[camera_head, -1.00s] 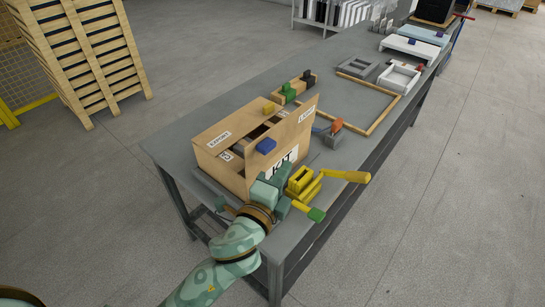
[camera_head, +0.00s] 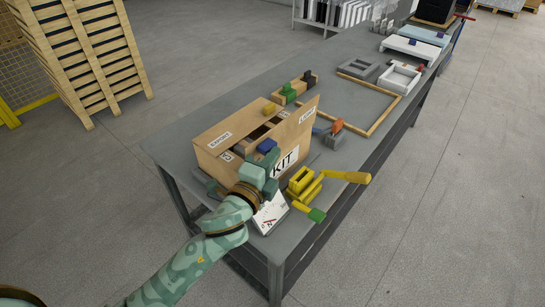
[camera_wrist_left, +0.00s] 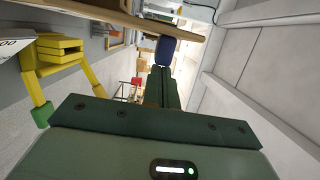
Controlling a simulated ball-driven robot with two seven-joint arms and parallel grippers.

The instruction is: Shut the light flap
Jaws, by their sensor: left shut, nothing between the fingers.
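The cardboard carton (camera_head: 232,170) stands on the bench, with a KIT label on its front side. Its flap labelled LIGHT (camera_head: 300,124) stands raised along the right side, with a blue block (camera_head: 266,146) at its outer face. The flap labelled EXPORT (camera_head: 222,136) is on the left, and a gap shows between them. My left gripper (camera_head: 268,158) is shut and empty, just in front of the blue block. In the left wrist view the shut fingers (camera_wrist_left: 163,88) point at the blue block (camera_wrist_left: 165,50); I cannot tell whether they touch. My right gripper is not in view.
A yellow device (camera_head: 300,181) with a long yellow lever and a green-tipped arm stands close right of the carton. A white sign (camera_head: 270,213) is at the bench's front edge. Green and black pieces (camera_head: 291,91) stand behind. A wooden frame (camera_head: 378,128) lies farther right.

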